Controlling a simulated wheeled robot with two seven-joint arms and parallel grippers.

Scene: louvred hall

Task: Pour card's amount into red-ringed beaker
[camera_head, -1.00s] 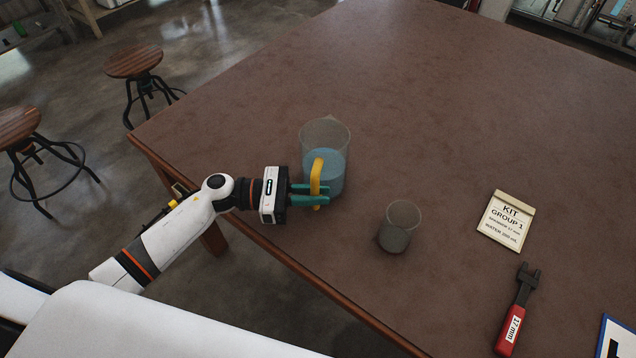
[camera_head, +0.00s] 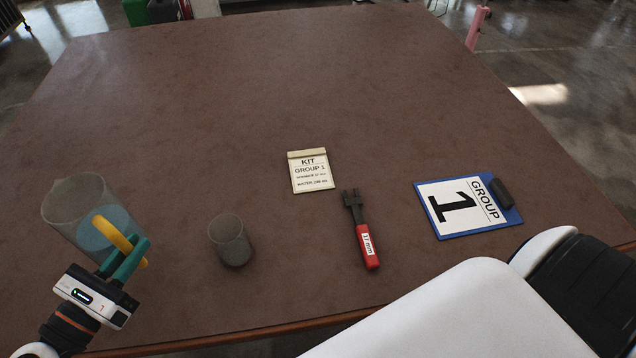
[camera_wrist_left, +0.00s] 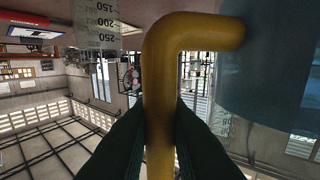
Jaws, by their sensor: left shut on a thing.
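My left gripper (camera_head: 125,262) is shut on the yellow handle (camera_head: 112,232) of a clear jug (camera_head: 72,205) with blue water (camera_head: 98,240) in its lower part. The jug looks raised off the table, left of a small grey, empty-looking beaker (camera_head: 231,242) that stands upright. In the left wrist view the handle (camera_wrist_left: 160,80) runs between the fingers, the water (camera_wrist_left: 270,70) is at right, and the beaker (camera_wrist_left: 100,30) shows inverted marks 150, 200 and 250. The card (camera_head: 311,172) reads KIT GROUP 1; its water line appears to say 200.
A red-handled spanner (camera_head: 363,235) labelled 17 mm lies right of the beaker. A blue clipboard (camera_head: 466,206) reading GROUP 1 lies further right. The back of the brown table (camera_head: 260,80) is clear. The table's front edge runs close to me.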

